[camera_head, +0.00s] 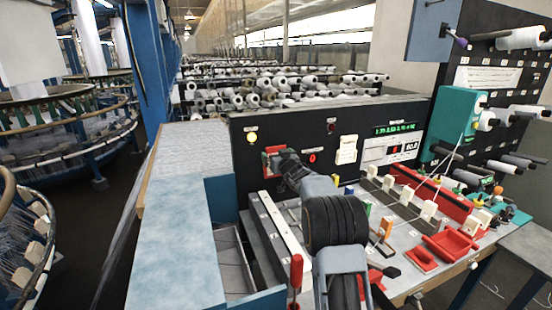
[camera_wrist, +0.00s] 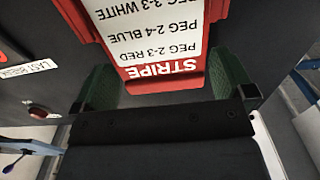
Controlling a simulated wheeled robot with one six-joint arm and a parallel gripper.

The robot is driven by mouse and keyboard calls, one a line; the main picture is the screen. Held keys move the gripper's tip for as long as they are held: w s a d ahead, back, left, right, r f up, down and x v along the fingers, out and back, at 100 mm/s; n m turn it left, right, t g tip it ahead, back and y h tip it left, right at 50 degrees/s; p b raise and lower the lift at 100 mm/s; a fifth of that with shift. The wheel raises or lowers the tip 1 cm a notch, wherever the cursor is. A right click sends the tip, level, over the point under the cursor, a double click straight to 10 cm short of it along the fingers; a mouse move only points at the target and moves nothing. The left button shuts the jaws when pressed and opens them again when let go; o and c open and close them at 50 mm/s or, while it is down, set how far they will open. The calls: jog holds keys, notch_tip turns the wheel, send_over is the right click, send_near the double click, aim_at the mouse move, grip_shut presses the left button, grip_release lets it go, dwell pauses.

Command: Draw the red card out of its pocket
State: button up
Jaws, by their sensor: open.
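The red card (camera_head: 268,163) is at the black upright panel in the head view, partly hidden by my arm. In the wrist view the red card (camera_wrist: 190,84) fills the top middle, upside down, with a white label headed STRIPE and lines naming red, blue and white pegs. My gripper (camera_wrist: 165,72) is open, one green finger on each side of the card's near end. I cannot tell whether the fingers touch it. The pocket cannot be made out clearly. In the head view my gripper (camera_head: 278,156) is small at the panel, mostly hidden by the wrist.
The black panel (camera_head: 240,150) carries a lit yellow lamp (camera_head: 252,138), a red button (camera_head: 312,157) and a green display (camera_head: 394,130). The bench below holds white blocks, a red tray (camera_head: 450,245) and tools. A blue-topped cabinet (camera_head: 175,230) stands left.

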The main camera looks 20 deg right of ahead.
aim_at(275, 134)
jog(key=c, duration=0.7)
jog(key=shift+c, duration=0.2)
jog(key=shift+r+p, duration=0.3)
jog(key=shift+r+p, duration=0.3)
jog(key=shift+r, duration=0.1)
notch_tip(275, 134, up, 6)
jog(key=p, duration=0.6)
jog(key=shift+r, duration=0.25)
jog(key=shift+f, duration=0.15)
